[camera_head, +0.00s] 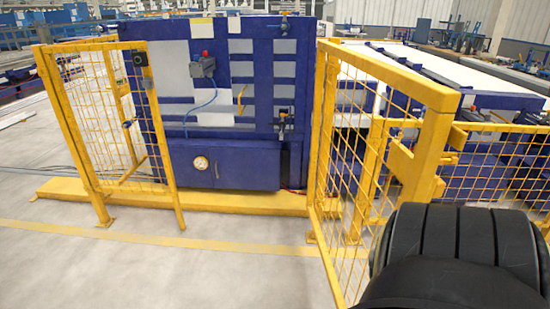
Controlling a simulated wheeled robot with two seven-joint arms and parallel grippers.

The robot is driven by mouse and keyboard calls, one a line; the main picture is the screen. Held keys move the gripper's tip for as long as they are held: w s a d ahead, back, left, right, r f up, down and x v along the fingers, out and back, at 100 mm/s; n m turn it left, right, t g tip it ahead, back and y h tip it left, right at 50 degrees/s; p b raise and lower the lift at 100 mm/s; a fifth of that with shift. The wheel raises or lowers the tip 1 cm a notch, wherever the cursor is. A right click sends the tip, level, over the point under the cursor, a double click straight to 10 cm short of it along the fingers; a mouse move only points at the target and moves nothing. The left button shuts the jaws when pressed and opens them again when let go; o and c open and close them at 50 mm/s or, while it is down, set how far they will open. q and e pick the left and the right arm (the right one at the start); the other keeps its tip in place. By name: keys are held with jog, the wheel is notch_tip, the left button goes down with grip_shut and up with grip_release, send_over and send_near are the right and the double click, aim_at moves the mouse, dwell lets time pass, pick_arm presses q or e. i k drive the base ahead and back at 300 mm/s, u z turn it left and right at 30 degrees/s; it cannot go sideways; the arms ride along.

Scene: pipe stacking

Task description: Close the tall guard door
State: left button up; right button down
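The tall guard door (395,74) is a yellow frame with wire mesh on the right. It stands open, swung out toward me, with its near upright close to my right arm. Yellow brackets show on its near edge. A yellow mesh fence panel (105,120) stands on the left, with a dark box (140,60) near its top right corner. A wide gap lies between panel and door. My black ribbed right arm (455,255) fills the lower right and hides the door's lower near part. Neither gripper is in view.
A blue machine cabinet (225,165) with a gauge stands behind the gap. A low yellow floor beam (240,201) runs in front of it. Lower yellow mesh fencing (500,165) stands at the right. The grey floor at lower left is clear, with a yellow line.

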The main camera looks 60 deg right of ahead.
aim_at(417, 173)
jog(key=u, duration=1.6)
jog(key=k, duration=1.6)
jog(key=u, duration=0.9)
jog(key=k, duration=0.55)
jog(key=z, duration=3.5)
jog(key=i, duration=0.5)
jog(key=u, duration=0.7)
jog(key=k, duration=0.2)
jog(key=z, duration=0.05)
